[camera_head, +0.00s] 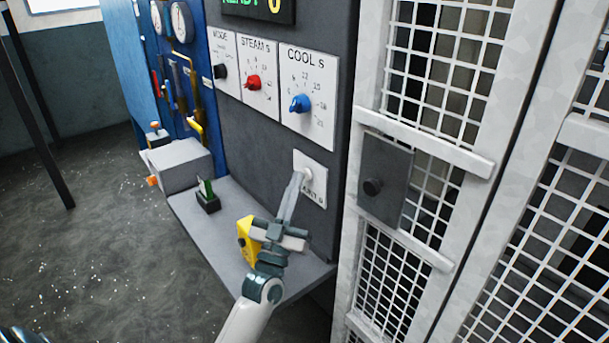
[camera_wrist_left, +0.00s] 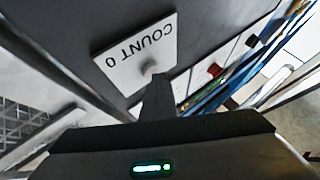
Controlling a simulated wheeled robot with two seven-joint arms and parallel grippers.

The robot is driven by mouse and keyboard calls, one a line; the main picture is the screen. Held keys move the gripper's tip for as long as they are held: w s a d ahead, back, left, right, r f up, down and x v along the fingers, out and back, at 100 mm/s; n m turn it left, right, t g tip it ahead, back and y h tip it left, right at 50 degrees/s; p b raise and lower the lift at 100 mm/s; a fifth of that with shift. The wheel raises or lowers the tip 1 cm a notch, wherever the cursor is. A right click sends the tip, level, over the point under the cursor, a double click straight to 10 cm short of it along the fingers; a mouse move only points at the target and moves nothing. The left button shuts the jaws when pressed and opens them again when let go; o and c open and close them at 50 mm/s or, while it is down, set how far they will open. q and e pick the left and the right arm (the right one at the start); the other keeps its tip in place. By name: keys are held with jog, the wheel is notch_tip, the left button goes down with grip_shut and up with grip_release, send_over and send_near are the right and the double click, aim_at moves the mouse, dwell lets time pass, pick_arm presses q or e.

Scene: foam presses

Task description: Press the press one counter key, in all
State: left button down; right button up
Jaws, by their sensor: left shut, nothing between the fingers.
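The counter key is a small pale round button (camera_head: 306,175) on a white plate (camera_head: 317,167) low on the dark grey press panel. In the left wrist view the key (camera_wrist_left: 150,66) sits on its plate (camera_wrist_left: 133,55), which reads "COUNT 0" upside down. My left gripper (camera_head: 301,176) is shut and empty, its long fingers pointing up at the key. Its fingertips (camera_wrist_left: 156,80) overlap the key's edge in both views; I cannot tell whether they touch it. The fingers cover part of the plate. My right gripper is not in view.
Above are a blue cool dial (camera_head: 299,103), a red steam dial (camera_head: 253,82) and a black mode dial (camera_head: 220,71). Below, a grey shelf (camera_head: 188,213) carries a yellow block (camera_head: 246,238) and a black holder (camera_head: 208,204). A white mesh guard (camera_head: 425,146) stands right.

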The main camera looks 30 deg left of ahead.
pick_arm(q)
jog(key=shift+s+a, duration=0.3)
jog(key=shift+s, duration=0.4)
jog(key=shift+s, duration=0.1)
jog(key=s, duration=0.1)
jog(key=s+a+p, duration=0.1)
jog(key=s, duration=0.1)
jog(key=s+a, duration=0.1)
jog(key=shift+s, duration=0.2)
jog(key=shift+d, duration=0.1)
dwell(0.8)
